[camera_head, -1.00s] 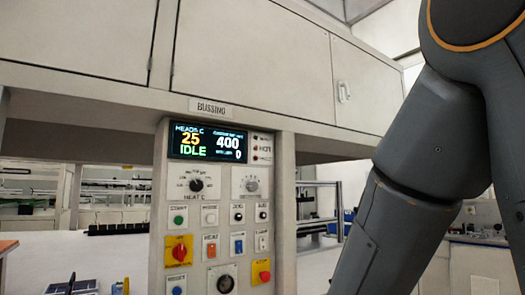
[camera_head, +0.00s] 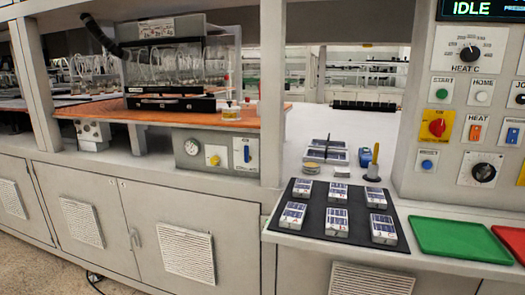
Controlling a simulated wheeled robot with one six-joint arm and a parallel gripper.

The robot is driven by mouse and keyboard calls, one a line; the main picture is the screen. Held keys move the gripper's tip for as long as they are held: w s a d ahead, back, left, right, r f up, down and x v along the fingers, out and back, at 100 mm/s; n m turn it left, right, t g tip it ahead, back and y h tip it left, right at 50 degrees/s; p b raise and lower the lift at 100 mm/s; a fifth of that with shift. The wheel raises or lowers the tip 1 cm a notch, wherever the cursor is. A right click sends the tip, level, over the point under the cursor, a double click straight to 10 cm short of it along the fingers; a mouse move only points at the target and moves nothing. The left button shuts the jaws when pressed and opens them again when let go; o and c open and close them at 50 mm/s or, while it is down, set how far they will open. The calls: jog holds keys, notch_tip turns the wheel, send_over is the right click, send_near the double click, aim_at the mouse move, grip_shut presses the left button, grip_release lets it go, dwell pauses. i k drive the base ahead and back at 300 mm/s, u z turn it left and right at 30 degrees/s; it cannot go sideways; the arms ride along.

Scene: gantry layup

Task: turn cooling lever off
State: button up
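A small grey panel (camera_head: 214,154) sits below the orange-topped bench on the left side of the bay. On its right end is an upright blue lever (camera_head: 247,154) in a white plate, with a small label under it that is too small to read clearly but may name the cooling. A round gauge (camera_head: 192,147) and a yellow knob (camera_head: 213,160) are on the same panel. My gripper and arm are not in view now.
A black mat (camera_head: 338,245) with several labelled blocks lies on the counter, beside a green tray (camera_head: 462,239) and a red tray (camera_head: 512,240). A control panel with knobs and buttons stands at right. Open floor (camera_head: 30,270) shows at lower left.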

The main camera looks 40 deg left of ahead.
aim_at(248, 159)
jog(key=z, duration=0.05)
jog(key=k, duration=0.35)
jog(key=u, duration=0.4)
jog(key=i, duration=0.35)
jog(key=u, duration=1)
jog(key=k, duration=0.55)
jog(key=z, duration=0.75)
jog(key=i, duration=0.55)
jog(key=u, duration=0.85)
jog(key=i, duration=0.45)
jog(key=u, duration=0.55)
